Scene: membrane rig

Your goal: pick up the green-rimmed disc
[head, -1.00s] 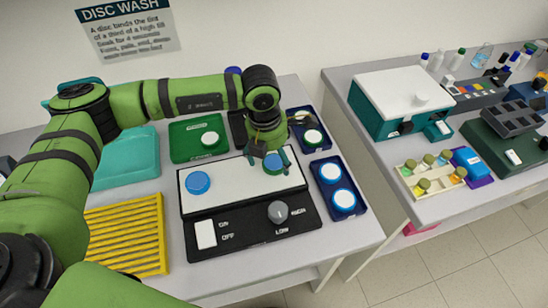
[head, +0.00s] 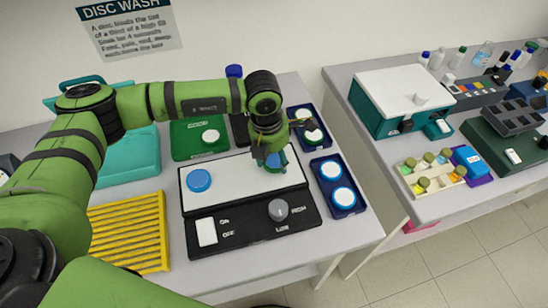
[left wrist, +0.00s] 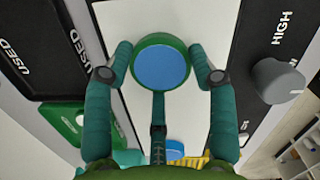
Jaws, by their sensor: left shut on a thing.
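The green-rimmed disc (left wrist: 160,66) has a blue face and fills the middle top of the left wrist view. In the head view the disc (head: 276,163) is partly hidden by my left gripper (head: 272,160). It is at the right part of the white plate (head: 235,182) of the black hotplate-like device. My left gripper's fingers (left wrist: 163,66) are shut on the disc from both sides. I cannot tell whether the disc still touches the plate. My right gripper is not in view.
Another blue disc (head: 198,180) lies on the plate's left. A blue tray (head: 346,208) with two discs stands right of the device. A green tray (head: 178,149) with a white disc and a dark blue tray (head: 323,141) stand behind. A yellow ribbed rack (head: 125,235) is at left.

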